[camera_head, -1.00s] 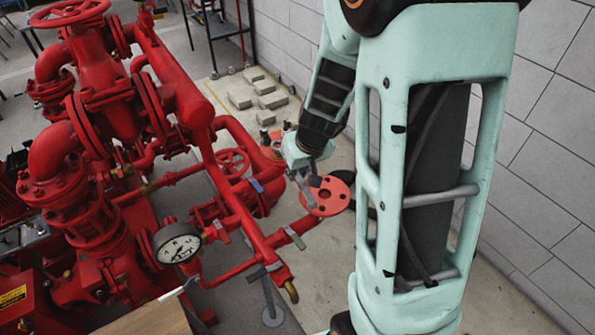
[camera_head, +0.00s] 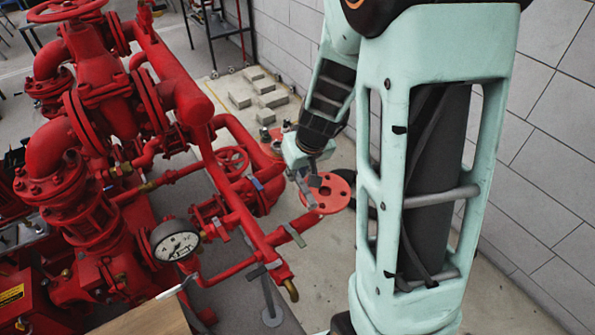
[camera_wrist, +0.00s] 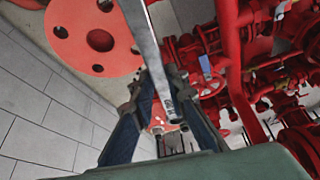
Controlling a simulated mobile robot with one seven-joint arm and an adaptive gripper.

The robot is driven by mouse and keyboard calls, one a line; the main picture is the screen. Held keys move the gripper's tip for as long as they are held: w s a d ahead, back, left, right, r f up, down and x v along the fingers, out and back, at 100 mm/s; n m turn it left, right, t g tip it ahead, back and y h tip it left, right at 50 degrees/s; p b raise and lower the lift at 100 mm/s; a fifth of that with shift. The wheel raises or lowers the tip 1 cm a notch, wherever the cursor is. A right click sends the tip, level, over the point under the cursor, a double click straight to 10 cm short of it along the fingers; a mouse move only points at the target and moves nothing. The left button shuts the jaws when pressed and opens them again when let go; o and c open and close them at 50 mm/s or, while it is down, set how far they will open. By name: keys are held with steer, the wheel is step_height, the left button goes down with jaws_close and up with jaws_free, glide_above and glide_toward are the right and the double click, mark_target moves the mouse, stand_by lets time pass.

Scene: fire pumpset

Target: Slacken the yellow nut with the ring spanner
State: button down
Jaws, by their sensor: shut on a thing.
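In the wrist view my gripper (camera_wrist: 155,88) is shut on a long grey metal bar, the spanner (camera_wrist: 143,38). The spanner runs from between the fingers up past the top edge, so its far end is out of view. In the head view my gripper (camera_head: 308,182) hangs low beside a red round flange (camera_head: 334,192), overlapping its left side in the picture. The spanner is hard to make out there. I cannot make out a yellow nut in either view.
The flange with bolt holes also shows at upper left in the wrist view (camera_wrist: 92,16). Red pump pipework (camera_head: 205,165) with a pressure gauge (camera_head: 176,242) stands left of my arm. A grey block wall (camera_head: 545,150) is on the right. Paving blocks (camera_head: 268,99) lie behind.

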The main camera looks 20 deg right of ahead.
steer(key=shift+f+b, duration=0.7)
steer(key=shift+w+d+f+b, duration=0.1)
steer(key=shift+d+b, duration=0.1)
steer(key=shift+b, duration=0.35)
steer(key=shift+d+b, duration=0.1)
steer(key=shift+b, duration=0.25)
steer(key=d+n+b, duration=0.1)
steer(key=b, duration=0.2)
steer(key=w+d+n+y+b, duration=0.1)
steer(key=d+n+b, duration=0.1)
steer(key=b, duration=0.2)
steer(key=shift+d+b, duration=0.2)
steer(key=shift+b, duration=0.1)
steer(key=d+n+b, duration=0.1)
steer(key=w+d+n+y+b, duration=0.1)
steer(key=b, duration=0.1)
steer(key=shift+w+d+g, duration=0.25)
steer(key=shift+g, duration=0.15)
steer(key=shift+w+d+n+b, duration=0.35)
steer(key=shift+d+n+b, duration=0.15)
steer(key=shift+n+b, duration=0.1)
steer(key=w+d+n+g+y+p, duration=0.1)
steer(key=w+d+n+g+p, duration=0.1)
steer(key=w+n, duration=0.4)
steer(key=shift+d+y+p, duration=0.3)
steer(key=shift+d+p, duration=0.2)
steer(key=shift+d, duration=0.5)
